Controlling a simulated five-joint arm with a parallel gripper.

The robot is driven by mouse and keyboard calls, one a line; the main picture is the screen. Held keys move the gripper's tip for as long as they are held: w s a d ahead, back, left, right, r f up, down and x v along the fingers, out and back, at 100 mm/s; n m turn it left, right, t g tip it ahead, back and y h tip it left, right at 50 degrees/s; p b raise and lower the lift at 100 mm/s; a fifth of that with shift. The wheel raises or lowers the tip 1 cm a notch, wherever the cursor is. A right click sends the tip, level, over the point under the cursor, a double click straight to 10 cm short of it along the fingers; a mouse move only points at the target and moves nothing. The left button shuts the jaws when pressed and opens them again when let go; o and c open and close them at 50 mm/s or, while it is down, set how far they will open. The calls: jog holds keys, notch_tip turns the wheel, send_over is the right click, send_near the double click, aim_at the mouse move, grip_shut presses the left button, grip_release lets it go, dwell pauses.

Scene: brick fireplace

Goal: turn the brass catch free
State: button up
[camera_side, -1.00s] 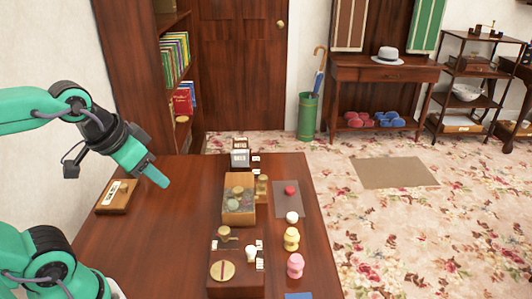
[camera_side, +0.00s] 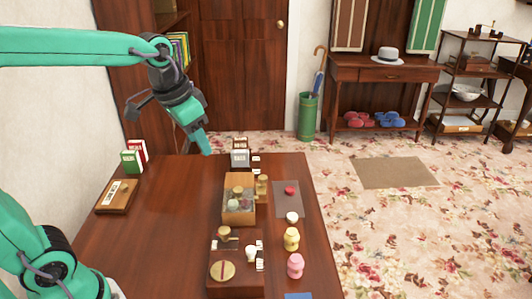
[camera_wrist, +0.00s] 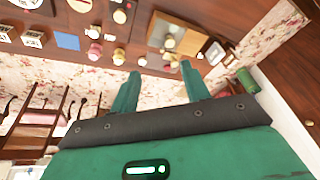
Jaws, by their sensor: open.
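A dark wooden block (camera_side: 250,288) at the table's front carries a round brass disc with a red bar (camera_side: 222,270) and a smaller brass piece (camera_side: 224,232) near its back edge. I cannot tell for sure which brass part is the catch. A white knob-like piece (camera_side: 251,254) stands at the block's right side. A brass disc also shows at the top edge of the wrist view (camera_wrist: 80,5).
An open wooden box (camera_side: 239,216) with jars stands behind the block. To its right are a grey mat (camera_side: 281,209) with a red piece, and yellow (camera_side: 291,238) and pink (camera_side: 295,265) pieces. A wooden plaque (camera_side: 116,197) lies at left. The table's left-centre is clear.

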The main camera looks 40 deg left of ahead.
jog(key=w+f+m+g, duration=0.2)
jog(key=w+f, duration=0.1)
jog(key=w, duration=0.7)
jog(key=m+g, duration=0.2)
send_over(263, 177)
notch_tip(263, 177, down, 9)
jog(key=shift+f, duration=0.2)
jog(key=shift+f, duration=0.1)
jog(key=shift+f, duration=3.75)
jog(key=c, duration=1)
